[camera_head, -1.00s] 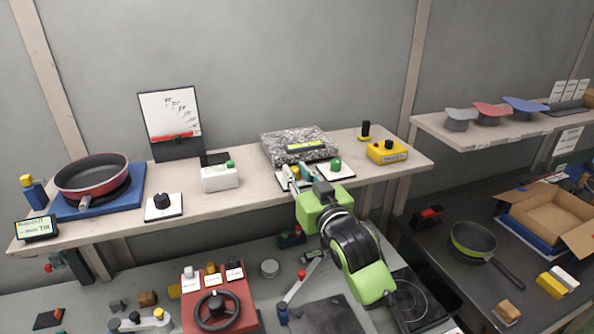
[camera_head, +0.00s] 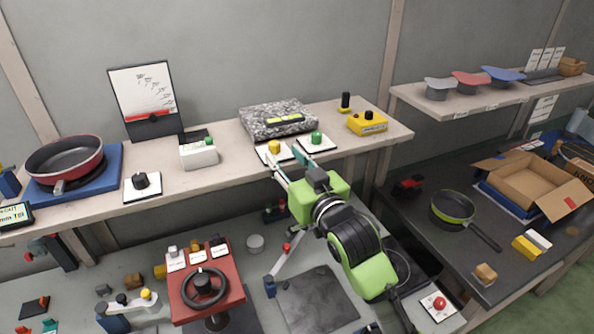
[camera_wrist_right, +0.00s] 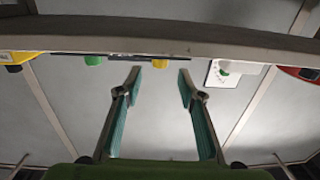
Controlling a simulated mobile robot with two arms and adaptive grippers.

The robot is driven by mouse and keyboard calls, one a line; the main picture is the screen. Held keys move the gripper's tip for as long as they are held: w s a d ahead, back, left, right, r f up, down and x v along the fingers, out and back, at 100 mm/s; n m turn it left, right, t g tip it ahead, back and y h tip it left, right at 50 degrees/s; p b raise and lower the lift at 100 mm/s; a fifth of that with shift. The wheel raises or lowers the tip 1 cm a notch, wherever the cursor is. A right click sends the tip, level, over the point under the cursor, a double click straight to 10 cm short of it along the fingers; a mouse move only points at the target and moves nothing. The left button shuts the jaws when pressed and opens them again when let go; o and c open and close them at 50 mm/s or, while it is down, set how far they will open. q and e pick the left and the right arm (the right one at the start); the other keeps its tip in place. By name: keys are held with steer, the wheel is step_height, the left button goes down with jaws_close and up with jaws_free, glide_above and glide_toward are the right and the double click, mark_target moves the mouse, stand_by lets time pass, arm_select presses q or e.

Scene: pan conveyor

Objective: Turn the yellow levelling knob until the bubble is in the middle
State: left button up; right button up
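The yellow levelling knob (camera_head: 274,147) stands on a white plate at the shelf's front edge. A speckled stone slab (camera_head: 262,131) lies behind it, with a yellow-green level vial (camera_head: 285,119) on top. The bubble is too small to make out. My right gripper (camera_head: 283,155) is open and empty, with its fingertips at the shelf edge just in front of the yellow knob. My left gripper is not in view.
A green knob (camera_head: 316,137) stands close to the right of the yellow one. A yellow box (camera_head: 367,124) and a white box with a green button (camera_head: 199,155) share the shelf (camera_head: 231,167). A red pan (camera_head: 65,158) stands at the far left.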

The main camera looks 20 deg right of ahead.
steer(key=s, duration=0.6)
steer(key=shift+s+d, duration=0.3)
